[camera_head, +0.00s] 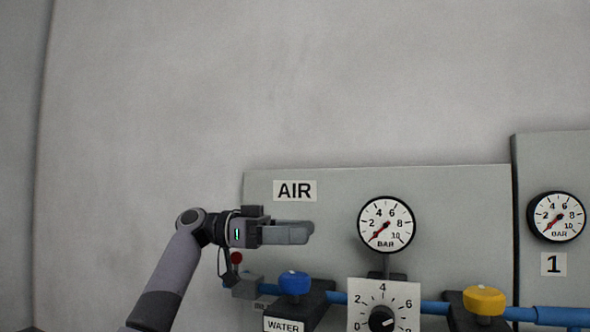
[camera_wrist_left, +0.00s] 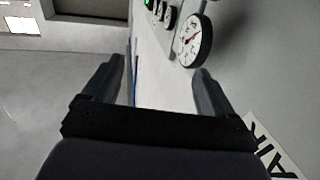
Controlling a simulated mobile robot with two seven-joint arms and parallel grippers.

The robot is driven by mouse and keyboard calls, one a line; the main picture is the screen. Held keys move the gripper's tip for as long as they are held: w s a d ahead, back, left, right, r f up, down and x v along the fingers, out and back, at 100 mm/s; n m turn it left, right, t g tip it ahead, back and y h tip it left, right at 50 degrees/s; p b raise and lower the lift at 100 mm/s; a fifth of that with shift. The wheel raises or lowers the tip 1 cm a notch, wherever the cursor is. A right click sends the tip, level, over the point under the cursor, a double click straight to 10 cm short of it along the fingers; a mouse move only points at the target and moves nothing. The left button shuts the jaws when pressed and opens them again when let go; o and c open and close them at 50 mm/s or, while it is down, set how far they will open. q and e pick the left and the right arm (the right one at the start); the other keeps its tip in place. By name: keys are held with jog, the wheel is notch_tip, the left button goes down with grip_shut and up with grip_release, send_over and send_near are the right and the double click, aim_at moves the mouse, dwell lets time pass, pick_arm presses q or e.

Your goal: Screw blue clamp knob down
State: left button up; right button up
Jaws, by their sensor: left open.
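The blue clamp knob (camera_head: 294,283) sits on a dark block above the WATER label (camera_head: 284,325), low on the panel in the head view. My left gripper (camera_head: 308,233) is above the knob, level with the lower part of the AIR label's area, fingers pointing right. It is apart from the knob and holds nothing. In the left wrist view the two fingers (camera_wrist_left: 165,85) are spread with an empty gap. The knob is not clearly seen in the wrist view. My right gripper does not show.
A gauge (camera_head: 386,224) stands right of my left gripper, above a dial (camera_head: 382,319). A yellow knob (camera_head: 484,300) sits on another dark block further right. A blue pipe (camera_head: 434,307) runs along the panel. A red button (camera_head: 236,258) is below my wrist. The wall above is clear.

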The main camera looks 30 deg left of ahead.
aim_at(295, 275)
pick_arm(q)
notch_tip(295, 275, up, 11)
jog(key=p, duration=0.1)
jog(key=shift+r+p, duration=0.15)
jog(key=shift+p, duration=0.25)
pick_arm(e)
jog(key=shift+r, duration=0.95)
